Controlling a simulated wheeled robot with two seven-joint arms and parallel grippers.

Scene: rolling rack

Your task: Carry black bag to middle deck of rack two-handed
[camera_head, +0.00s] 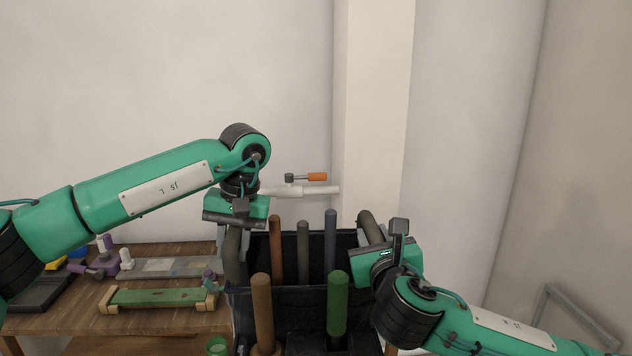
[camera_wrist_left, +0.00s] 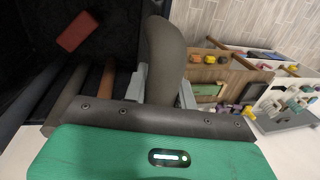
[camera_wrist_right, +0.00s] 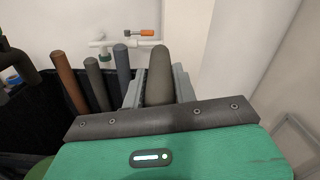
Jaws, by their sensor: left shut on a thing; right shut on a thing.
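The black bag (camera_head: 290,300) is in the lower middle of the head view, open at the top, with several coloured rods standing in it. My left gripper (camera_head: 234,228) is shut on the bag's left grey handle, which shows between the fingers in the left wrist view (camera_wrist_left: 165,60). My right gripper (camera_head: 372,240) is shut on the bag's right handle, seen between the fingers in the right wrist view (camera_wrist_right: 159,78). A reddish block (camera_wrist_left: 77,32) lies inside the bag. No rack deck can be made out; the bag's underside is hidden.
A wooden workbench (camera_head: 70,310) stands left of the bag, with a green level-like tool (camera_head: 155,298) and purple-and-white items on it. A white pipe with an orange-handled valve (camera_head: 316,177) is on the wall behind. A grey frame (camera_head: 575,315) stands at the lower right.

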